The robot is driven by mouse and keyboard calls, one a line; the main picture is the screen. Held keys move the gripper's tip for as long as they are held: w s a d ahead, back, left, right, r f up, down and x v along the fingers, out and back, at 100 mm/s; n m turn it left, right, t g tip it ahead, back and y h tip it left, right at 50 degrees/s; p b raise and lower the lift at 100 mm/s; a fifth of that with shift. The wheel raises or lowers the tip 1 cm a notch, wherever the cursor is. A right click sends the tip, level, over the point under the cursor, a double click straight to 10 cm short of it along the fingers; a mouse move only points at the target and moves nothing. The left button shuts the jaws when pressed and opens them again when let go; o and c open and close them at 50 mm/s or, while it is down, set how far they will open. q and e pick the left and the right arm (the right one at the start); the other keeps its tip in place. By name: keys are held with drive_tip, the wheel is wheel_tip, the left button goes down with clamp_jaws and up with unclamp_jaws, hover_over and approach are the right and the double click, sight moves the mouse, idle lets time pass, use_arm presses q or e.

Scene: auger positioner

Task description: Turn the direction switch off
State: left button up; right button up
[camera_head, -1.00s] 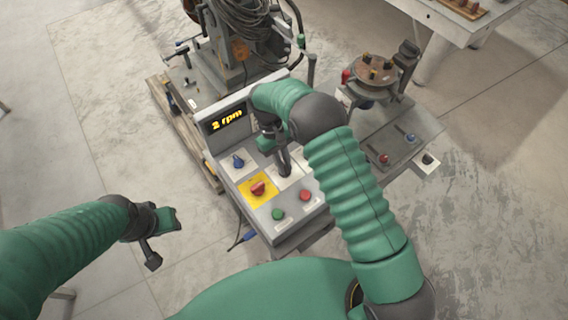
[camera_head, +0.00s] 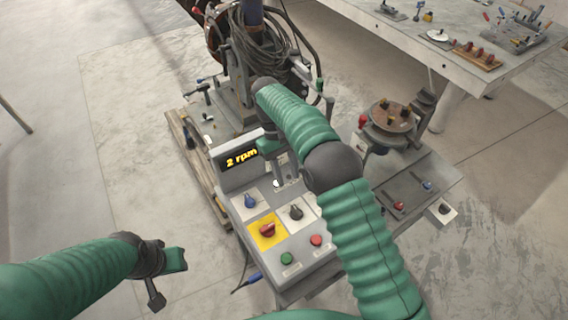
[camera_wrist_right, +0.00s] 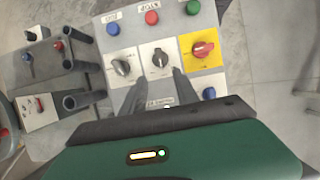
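The control panel (camera_head: 240,215) stands in the middle of the head view. A black rotary switch (camera_head: 296,212) on a white plate sits right of the red knob; it also shows in the right wrist view (camera_wrist_right: 160,58). Another dark knob (camera_wrist_right: 120,67) is beside it there, hidden by my arm in the head view. I cannot read which is labelled direction. My right gripper (camera_wrist_right: 158,92) is open and empty, its fingers apart just short of the black switch. In the head view it (camera_head: 278,172) is near the display. My left gripper (camera_head: 166,278) is empty, away from the panel.
The panel also carries a red knob (camera_head: 267,230) on yellow, a blue knob (camera_head: 250,201), a green button (camera_head: 287,258) and a red button (camera_head: 316,240). The display (camera_head: 241,157) reads 2 rpm. A round-topped positioner (camera_head: 393,117) stands right; a workbench (camera_head: 400,35) is behind.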

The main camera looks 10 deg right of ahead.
drive_tip(key=v, duration=0.4)
drive_tip(key=shift+w+r+p, duration=0.15)
drive_tip(key=shift+r+p, duration=0.1)
drive_tip(key=shift+p, duration=0.1)
drive_tip(key=s+d+f+m+t, duration=0.1)
drive_tip(key=s+d+t, duration=0.1)
drive_tip(key=s, duration=0.5)
drive_tip(key=s+d+f+m+t+y, duration=0.1)
drive_tip(key=s+d+t, duration=0.1)
drive_tip(key=s, duration=0.6)
drive_tip(key=s+d+f+m+t, duration=0.2)
drive_tip(key=s+d, duration=0.1)
drive_tip(key=s, duration=0.4)
drive_tip(key=shift+s+d+t+y, duration=0.2)
drive_tip(key=shift+d+t+y, duration=0.1)
drive_tip(key=shift+d+t, duration=0.1)
drive_tip(key=shift+w, duration=0.1)
